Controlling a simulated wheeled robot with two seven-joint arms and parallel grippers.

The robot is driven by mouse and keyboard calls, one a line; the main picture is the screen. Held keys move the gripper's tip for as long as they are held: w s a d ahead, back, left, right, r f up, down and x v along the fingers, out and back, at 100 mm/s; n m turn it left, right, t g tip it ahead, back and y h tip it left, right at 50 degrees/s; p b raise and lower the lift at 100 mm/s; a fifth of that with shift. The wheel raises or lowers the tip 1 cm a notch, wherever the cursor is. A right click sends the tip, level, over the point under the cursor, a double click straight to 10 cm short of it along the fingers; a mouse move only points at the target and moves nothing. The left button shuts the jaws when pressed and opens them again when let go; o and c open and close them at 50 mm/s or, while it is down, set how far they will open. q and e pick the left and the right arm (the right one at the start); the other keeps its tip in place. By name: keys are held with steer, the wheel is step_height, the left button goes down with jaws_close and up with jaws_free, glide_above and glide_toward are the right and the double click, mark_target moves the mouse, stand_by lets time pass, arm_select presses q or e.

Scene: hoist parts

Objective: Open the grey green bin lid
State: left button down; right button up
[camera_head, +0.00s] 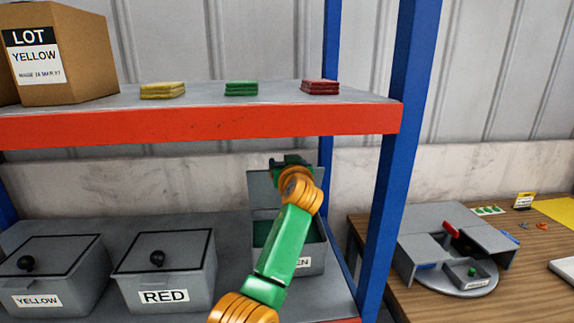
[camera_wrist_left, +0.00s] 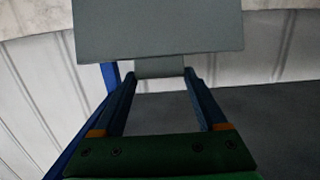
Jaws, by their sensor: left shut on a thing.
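The grey green bin (camera_head: 305,258) stands on the lower shelf at the right, its label partly hidden by my left arm. Its grey lid (camera_head: 260,190) is raised and stands nearly upright at the back of the bin; green shows inside. My left gripper (camera_head: 290,161) is at the upper part of the lid. In the left wrist view the lid (camera_wrist_left: 160,28) fills the top, and my left gripper (camera_wrist_left: 160,72) is shut on a grey part of it between the fingertips. The exact contact is hard to see. My right gripper is in neither view.
Closed yellow (camera_head: 60,280) and red (camera_head: 165,275) bins with black knobs stand to the left. An upper shelf with a red-orange edge (camera_head: 200,125) passes above, carrying a carton (camera_head: 85,50). A blue post (camera_head: 390,170) stands close right, before a wooden table (camera_head: 520,275).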

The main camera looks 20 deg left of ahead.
arm_select(q)
steer(key=shift+f, duration=0.1)
stand_by(0.4)
stand_by(0.4)
steer(key=shift+c, duration=1)
jaws_free()
steer(key=shift+o, duration=1)
steer(key=shift+s, duration=0.15)
steer(key=b+v, duration=0.4)
steer(key=v, duration=0.3)
steer(key=shift+s+d+r, duration=0.15)
steer(key=shift+s+r, duration=0.1)
